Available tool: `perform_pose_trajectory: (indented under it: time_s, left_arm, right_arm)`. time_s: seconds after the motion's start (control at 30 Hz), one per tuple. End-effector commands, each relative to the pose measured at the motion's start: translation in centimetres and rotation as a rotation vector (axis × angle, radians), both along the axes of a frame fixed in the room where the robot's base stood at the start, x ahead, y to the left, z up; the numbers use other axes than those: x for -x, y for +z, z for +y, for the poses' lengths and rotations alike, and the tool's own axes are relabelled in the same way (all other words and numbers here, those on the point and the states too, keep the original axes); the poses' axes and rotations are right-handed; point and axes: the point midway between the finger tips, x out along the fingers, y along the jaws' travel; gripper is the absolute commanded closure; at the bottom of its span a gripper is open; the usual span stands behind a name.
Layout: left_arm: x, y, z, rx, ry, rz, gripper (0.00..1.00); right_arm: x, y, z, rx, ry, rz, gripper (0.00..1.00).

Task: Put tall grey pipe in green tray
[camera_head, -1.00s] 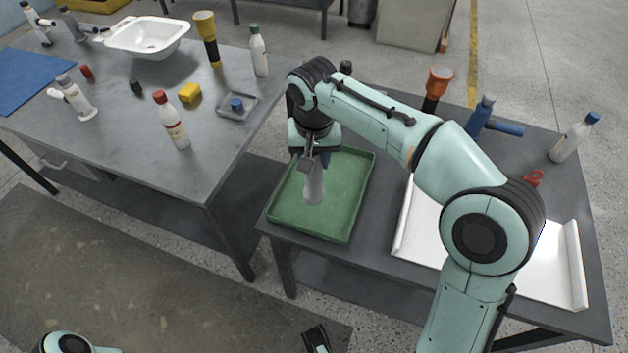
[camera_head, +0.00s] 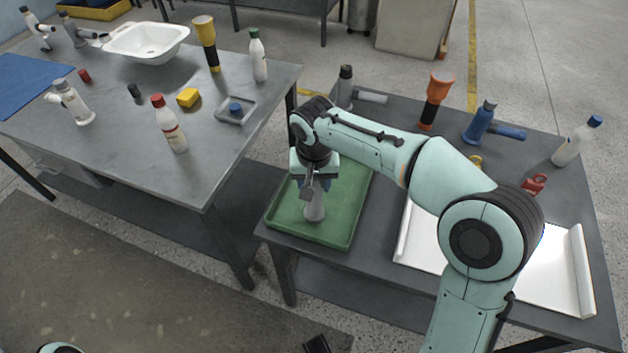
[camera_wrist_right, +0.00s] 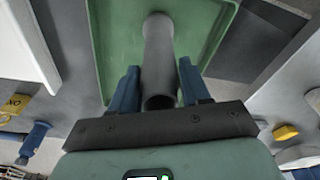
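The tall grey pipe (camera_head: 315,208) is upright in my right gripper (camera_head: 312,186), over the floor of the green tray (camera_head: 347,225). In the right wrist view the pipe (camera_wrist_right: 157,60) lies between the two blue fingers of the gripper (camera_wrist_right: 158,92), which are closed against its sides. The green tray (camera_wrist_right: 105,45) shows behind it. I cannot tell whether the pipe's lower end touches the tray floor. A dark part at the bottom edge of the head view may belong to my left gripper (camera_head: 316,344); its fingers cannot be made out.
The tray lies at the left of the right table. To its right are a white folded panel (camera_head: 520,275), an orange-topped torch (camera_head: 436,100), a blue pipe fitting (camera_head: 482,122) and a bottle (camera_head: 577,142). The left table (camera_head: 225,150) holds bottles, a sink and small blocks.

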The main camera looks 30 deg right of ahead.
Motion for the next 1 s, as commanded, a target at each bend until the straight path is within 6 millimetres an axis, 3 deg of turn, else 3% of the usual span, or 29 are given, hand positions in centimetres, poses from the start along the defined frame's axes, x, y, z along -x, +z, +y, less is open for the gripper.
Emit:
perform_pose_trajectory:
  time_s: [0.33, 0.47, 0.8, 1.0]
  left_arm:
    - [0.0, 0.1, 0.0, 0.0, 0.0, 0.0, 0.27]
    - [0.1, 0.3, 0.0, 0.0, -0.001, 0.003, 0.27]
    - [0.6, 1.7, 0.0, 0.004, -0.005, 0.024, 0.27]
    - [0.9, 2.3, -0.1, 0.007, -0.008, 0.036, 0.27]
  right_arm:
    - [0.0, 0.1, 0.0, 0.0, 0.0, 0.0, 0.32]
    - [0.0, 1.1, 0.1, -0.001, 0.0, -0.003, 0.32]
    - [0.7, 8.0, 0.4, -0.001, 0.0, -0.005, 0.32]
    - [1.1, 11.2, 0.7, -0.001, 0.001, -0.003, 0.32]
